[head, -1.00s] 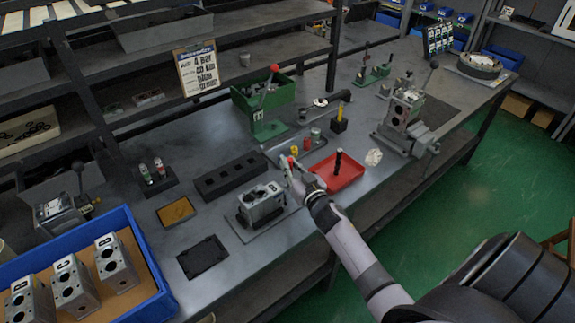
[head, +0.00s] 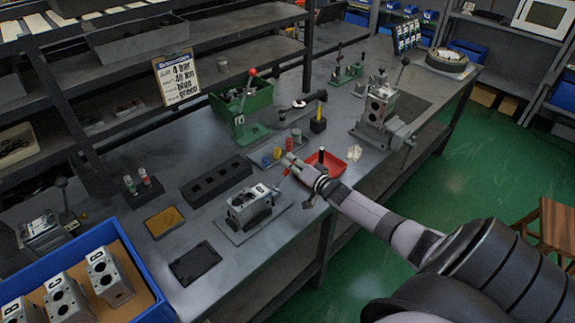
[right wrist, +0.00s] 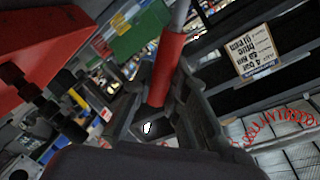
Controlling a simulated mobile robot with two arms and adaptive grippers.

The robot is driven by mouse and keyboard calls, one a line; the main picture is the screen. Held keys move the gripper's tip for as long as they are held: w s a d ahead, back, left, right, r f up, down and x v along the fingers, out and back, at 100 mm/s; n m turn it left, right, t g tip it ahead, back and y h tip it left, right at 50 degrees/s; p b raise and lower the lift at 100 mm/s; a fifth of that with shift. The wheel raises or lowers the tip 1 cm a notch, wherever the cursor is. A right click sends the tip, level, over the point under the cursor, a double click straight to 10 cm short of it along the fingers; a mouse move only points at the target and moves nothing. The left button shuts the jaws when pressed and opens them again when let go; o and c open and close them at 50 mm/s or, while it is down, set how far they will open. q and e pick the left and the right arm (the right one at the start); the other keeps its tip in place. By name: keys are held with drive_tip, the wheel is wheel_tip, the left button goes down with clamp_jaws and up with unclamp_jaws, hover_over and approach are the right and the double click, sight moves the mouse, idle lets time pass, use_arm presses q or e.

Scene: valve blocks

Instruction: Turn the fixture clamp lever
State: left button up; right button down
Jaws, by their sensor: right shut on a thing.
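The fixture (head: 236,229) with a grey valve block (head: 246,207) clamped on it stands near the front of the bench. Its clamp lever has a red grip (head: 285,172) that shows just left of my right gripper (head: 290,164). In the right wrist view, the red grip (right wrist: 166,68) on a grey rod lies between the fingers of my right gripper (right wrist: 160,100). The right gripper is shut on this grip. The lever's lower end is hard to make out. My left gripper is out of view.
A red tray (head: 335,171) with a dark upright tool lies close beside my right gripper. A green bin (head: 259,95) and another red-knobbed lever (head: 252,72) stand behind. A black rack (head: 217,181) and a blue crate (head: 155,270) are to the left.

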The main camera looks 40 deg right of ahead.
drive_tip(key=f+m+b, duration=0.1)
drive_tip(key=d+f+m+b, duration=0.1)
drive_tip(key=d+f+m+y+b, duration=0.1)
drive_tip(key=b, duration=0.1)
drive_tip(key=shift+f, duration=0.25)
drive_tip(key=shift+f+m, duration=0.1)
drive_tip(key=shift+m, duration=0.2)
drive_tip(key=shift+a, duration=0.1)
drive_tip(key=c, duration=1.6)
unclamp_jaws()
drive_tip(key=shift+o, duration=0.2)
drive_tip(key=shift+w, duration=0.1)
drive_tip(key=s, duration=0.4)
drive_tip(key=s+r, duration=0.1)
drive_tip(key=s, duration=0.3)
drive_tip(key=s+r, duration=0.1)
drive_tip(key=s, duration=0.2)
drive_tip(key=shift+s+r, duration=0.2)
drive_tip(key=shift+s, duration=0.2)
